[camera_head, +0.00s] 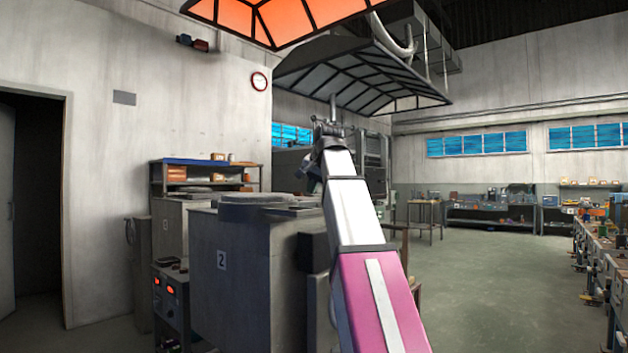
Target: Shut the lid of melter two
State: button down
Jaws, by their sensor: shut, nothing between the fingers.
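Melter two (245,285) is a grey box marked with a white 2, left of my arm. A thick, round, grey lid (256,199) lies about level over its top. From this low angle I cannot tell whether it covers the opening fully or sits aside. My arm rises from the bottom of the view and partly hides the melter's right side. My gripper (312,180) shows only as a small dark shape beside the far end of the arm, above and right of the lid. It is shut and holds nothing; its fingertips are hard to make out.
Another grey melter (170,228) stands behind at left, near a blue-topped shelf (205,163). A control unit (171,300) with red displays stands at melter two's left. Dark hoods (360,75) hang overhead. Open floor (480,290) lies right, with benches (605,255) along the edge.

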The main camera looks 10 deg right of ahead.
aim_at(288, 207)
jog(key=w+a+f, duration=0.3)
jog(key=w, duration=0.2)
jog(key=shift+a+f, duration=0.3)
jog(key=shift+a, duration=0.05)
jog(key=shift+w, duration=0.1)
